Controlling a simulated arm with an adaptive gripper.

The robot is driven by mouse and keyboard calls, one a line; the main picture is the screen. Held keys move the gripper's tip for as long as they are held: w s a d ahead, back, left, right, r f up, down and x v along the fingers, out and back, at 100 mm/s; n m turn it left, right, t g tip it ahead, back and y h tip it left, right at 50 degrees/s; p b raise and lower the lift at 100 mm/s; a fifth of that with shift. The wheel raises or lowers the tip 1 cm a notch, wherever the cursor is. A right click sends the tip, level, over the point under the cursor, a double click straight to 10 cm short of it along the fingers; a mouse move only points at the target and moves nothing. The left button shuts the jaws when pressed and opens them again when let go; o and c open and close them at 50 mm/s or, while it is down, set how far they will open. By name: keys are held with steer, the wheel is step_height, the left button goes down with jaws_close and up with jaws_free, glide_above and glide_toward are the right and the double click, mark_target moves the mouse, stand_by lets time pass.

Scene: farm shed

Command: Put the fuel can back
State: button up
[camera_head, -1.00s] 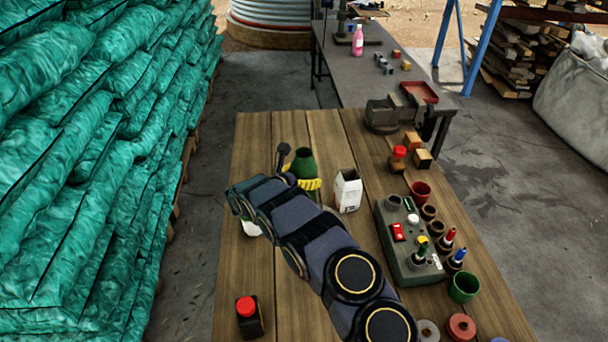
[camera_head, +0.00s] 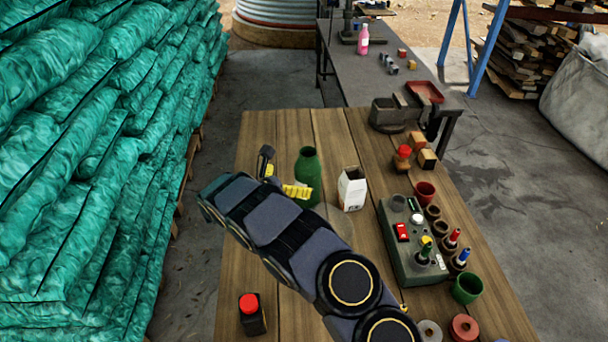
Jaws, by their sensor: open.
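My gripper (camera_head: 282,181) is open, with yellow finger pads, just left of and in front of a green bottle (camera_head: 310,172). The bottle stands upright, and one yellow pad overlaps its lower left side in the picture. I cannot tell whether they touch. My arm hides part of the tabletop.
A white carton (camera_head: 352,190) stands right of the bottle. Stacked green sacks (camera_head: 90,170) rise on the left. The table's far left is clear.

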steer(key=v, duration=0.5)
steer(key=s+d+r+m+g+h, duration=0.2)
steer(key=s+d+r+m+g, duration=0.3)
steer(key=d+r+m, duration=0.5)
steer(key=s+d+r+m+g+y, duration=0.1)
steer(key=s+d+r+m+g, duration=0.4)
steer(key=s+d, duration=0.65)
steer(key=s+r+m+g+y, duration=0.2)
steer(key=s+r+m+y, duration=0.15)
steer(key=s+m, duration=0.6)
steer(key=s+a+m+y, duration=0.1)
steer(key=s+a+y, duration=0.2)
steer(key=s, duration=0.5)
steer(key=s+a+f+m+y, duration=0.1)
steer(key=s+a+y, duration=0.3)
steer(key=s+a, duration=0.2)
steer(key=s, duration=0.2)
steer(key=shift+s+a+m+t, duration=0.25)
steer(key=shift+s+m+t, duration=0.05)
steer(key=shift+m, duration=0.05)
